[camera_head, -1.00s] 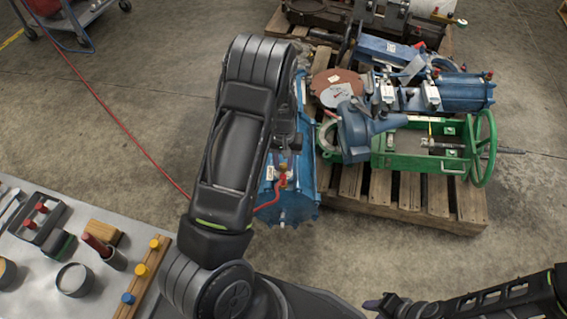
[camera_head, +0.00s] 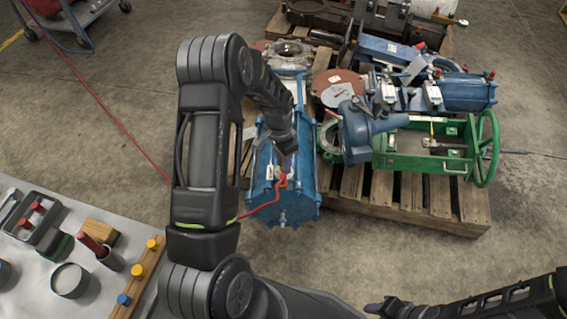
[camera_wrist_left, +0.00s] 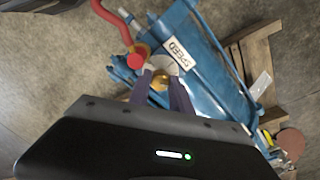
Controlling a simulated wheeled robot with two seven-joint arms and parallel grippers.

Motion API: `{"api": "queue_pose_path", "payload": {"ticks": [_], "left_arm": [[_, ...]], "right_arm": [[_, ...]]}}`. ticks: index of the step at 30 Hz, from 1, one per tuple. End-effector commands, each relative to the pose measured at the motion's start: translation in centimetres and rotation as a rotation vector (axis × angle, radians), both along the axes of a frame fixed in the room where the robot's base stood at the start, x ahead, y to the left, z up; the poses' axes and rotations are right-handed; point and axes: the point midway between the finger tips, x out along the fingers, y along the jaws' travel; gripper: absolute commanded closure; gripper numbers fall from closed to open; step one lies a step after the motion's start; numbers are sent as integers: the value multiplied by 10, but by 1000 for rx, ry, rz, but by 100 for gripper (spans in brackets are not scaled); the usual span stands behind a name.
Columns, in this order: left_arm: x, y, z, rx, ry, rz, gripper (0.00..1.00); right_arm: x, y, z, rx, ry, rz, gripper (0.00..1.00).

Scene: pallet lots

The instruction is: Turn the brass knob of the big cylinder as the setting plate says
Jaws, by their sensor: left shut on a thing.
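In the left wrist view the cylinder (camera_wrist_left: 207,60) carries a white SPEED label (camera_wrist_left: 181,53). The brass knob (camera_wrist_left: 160,80) sits beside that label, between the fingers of my left gripper (camera_wrist_left: 161,91), which is shut on it. In the head view my left gripper (camera_head: 287,156) reaches down to the cylinder's top; the knob is hidden there. My right gripper (camera_head: 384,306) is low at the right, away from the cylinder; its jaw opening is unclear.
A wooden pallet (camera_head: 408,212) carries a green frame with handwheel (camera_head: 430,160), a blue vise-like part (camera_head: 358,128) and a round grey plate with a red mark (camera_head: 337,94). A bench (camera_head: 40,255) with tools stands at lower left. Floor in front of the pallet is clear.

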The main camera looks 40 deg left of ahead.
Motion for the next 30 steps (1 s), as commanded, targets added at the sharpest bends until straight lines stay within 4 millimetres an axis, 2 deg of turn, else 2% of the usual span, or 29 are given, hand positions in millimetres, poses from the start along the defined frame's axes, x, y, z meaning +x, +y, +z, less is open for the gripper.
{"api": "queue_pose_path", "payload": {"ticks": [9,15,30], "left_arm": [[0,1,0,-16,-12,-267,100],[0,1,0,-23,-15,-377,100],[0,1,0,-26,-18,-440,100]], "right_arm": [[1,-1,-2,-1,-1,-2,64],[1,-1,-2,-1,-1,-2,64],[1,-1,-2,-1,-1,-2,64]]}}
